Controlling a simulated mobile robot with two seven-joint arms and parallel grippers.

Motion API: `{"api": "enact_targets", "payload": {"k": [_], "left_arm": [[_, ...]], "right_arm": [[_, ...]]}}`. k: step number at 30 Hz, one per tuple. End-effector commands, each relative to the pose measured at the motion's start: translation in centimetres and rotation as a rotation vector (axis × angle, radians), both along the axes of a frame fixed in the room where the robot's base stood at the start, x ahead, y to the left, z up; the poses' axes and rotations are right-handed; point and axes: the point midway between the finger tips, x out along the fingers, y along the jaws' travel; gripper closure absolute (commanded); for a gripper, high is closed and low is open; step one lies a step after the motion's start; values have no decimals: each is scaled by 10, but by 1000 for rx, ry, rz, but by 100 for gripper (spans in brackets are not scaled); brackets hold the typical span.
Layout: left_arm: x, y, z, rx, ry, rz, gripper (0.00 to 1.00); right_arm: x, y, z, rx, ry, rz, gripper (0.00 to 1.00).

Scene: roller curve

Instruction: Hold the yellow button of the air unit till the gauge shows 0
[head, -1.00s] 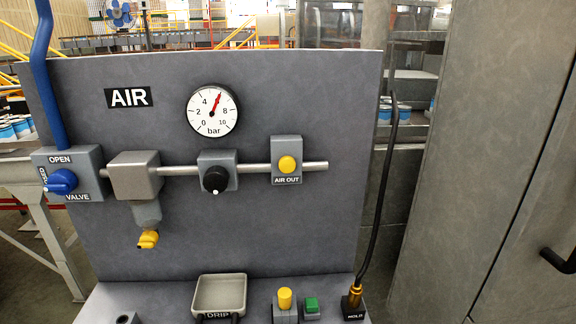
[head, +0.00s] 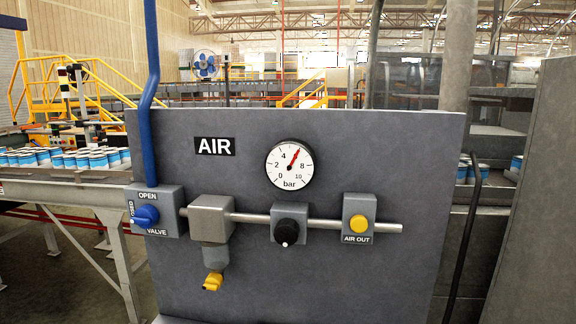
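The air unit is a grey upright panel (head: 400,160) marked AIR in the head view. The yellow button (head: 359,224) sits on a grey block labelled AIR OUT, at the right part of the pipe. The round white gauge (head: 289,164) is above the pipe, its red needle between 4 and 8, near 6 bar. A blue valve knob (head: 146,216) is on the block marked OPEN and VALVE at the left. A black knob (head: 287,232) and a grey filter block (head: 211,218) with a yellow drain tap (head: 213,282) sit between. Neither gripper is in view.
A blue pipe (head: 151,90) rises from the valve block. A dark hose (head: 463,240) stands at the panel's right edge, beside a grey wall or cabinet (head: 545,200). A conveyor with blue and white cans (head: 85,160) runs at the left. The space before the panel looks clear.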

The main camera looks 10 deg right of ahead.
Motion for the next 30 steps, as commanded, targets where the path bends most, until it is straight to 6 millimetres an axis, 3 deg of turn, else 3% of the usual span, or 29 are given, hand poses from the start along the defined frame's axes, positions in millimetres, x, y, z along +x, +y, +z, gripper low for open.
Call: {"api": "enact_targets", "payload": {"k": [5, 18, 30], "left_arm": [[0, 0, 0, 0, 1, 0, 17], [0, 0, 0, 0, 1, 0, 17], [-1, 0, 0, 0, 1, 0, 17]], "right_arm": [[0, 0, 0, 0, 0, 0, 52], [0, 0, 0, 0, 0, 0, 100], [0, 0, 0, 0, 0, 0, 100]]}}
